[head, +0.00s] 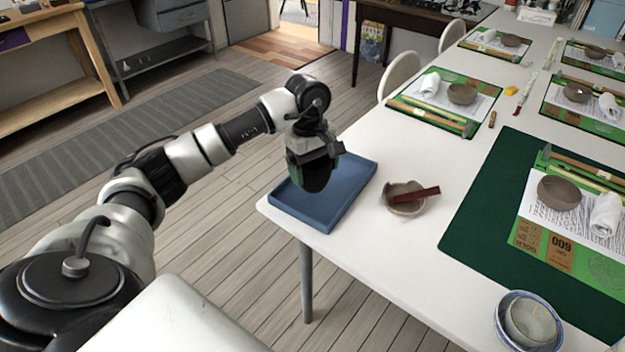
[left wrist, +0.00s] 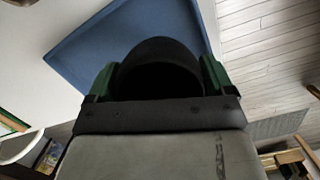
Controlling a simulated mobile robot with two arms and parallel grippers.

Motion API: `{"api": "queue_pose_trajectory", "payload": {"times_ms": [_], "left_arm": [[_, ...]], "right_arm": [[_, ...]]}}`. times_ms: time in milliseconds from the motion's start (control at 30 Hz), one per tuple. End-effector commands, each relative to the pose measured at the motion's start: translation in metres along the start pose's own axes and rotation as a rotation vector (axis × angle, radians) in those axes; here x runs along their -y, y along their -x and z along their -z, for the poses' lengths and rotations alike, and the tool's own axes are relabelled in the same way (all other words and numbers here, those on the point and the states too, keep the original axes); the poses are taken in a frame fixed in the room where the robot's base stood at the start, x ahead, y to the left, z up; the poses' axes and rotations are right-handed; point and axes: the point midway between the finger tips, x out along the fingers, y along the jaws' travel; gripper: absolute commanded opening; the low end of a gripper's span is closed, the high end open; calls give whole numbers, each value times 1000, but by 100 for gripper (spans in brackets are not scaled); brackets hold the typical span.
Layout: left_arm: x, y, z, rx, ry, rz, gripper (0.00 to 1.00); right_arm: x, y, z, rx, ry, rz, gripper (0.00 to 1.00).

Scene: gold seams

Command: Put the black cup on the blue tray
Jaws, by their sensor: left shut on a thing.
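The black cup (head: 316,176) is held by my left gripper (head: 318,160) over the blue tray (head: 352,183). The tray lies at the near left corner of the white table. In the left wrist view the cup (left wrist: 160,50) sits between the two green-padded fingers of the gripper (left wrist: 158,80), with the tray (left wrist: 85,60) behind it. The gripper is shut on the cup. I cannot tell whether the cup's base touches the tray. My right gripper is not in view.
A clay bowl (head: 403,197) with a dark red bar across it stands just right of the tray. A dark green mat (head: 480,222) with a bowl and cloth lies further right. Nested bowls (head: 528,320) stand at the near edge.

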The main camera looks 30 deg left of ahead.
Motion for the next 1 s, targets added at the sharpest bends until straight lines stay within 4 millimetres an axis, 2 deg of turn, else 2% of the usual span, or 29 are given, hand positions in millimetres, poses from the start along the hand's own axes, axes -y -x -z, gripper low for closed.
{"api": "queue_pose_trajectory", "payload": {"times_ms": [167, 400, 867, 900, 1000], "left_arm": [[4, -9, 4, 1, -2, 1, 54], [3, -40, 8, 1, -2, 0, 54], [3, -44, 9, -1, -2, -1, 54], [3, -44, 9, -1, -2, 0, 84], [3, -44, 9, -1, -2, 0, 100]], "right_arm": [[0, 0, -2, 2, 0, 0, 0], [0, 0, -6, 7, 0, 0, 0], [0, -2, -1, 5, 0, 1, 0], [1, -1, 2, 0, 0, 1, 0], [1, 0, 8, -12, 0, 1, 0]]}}
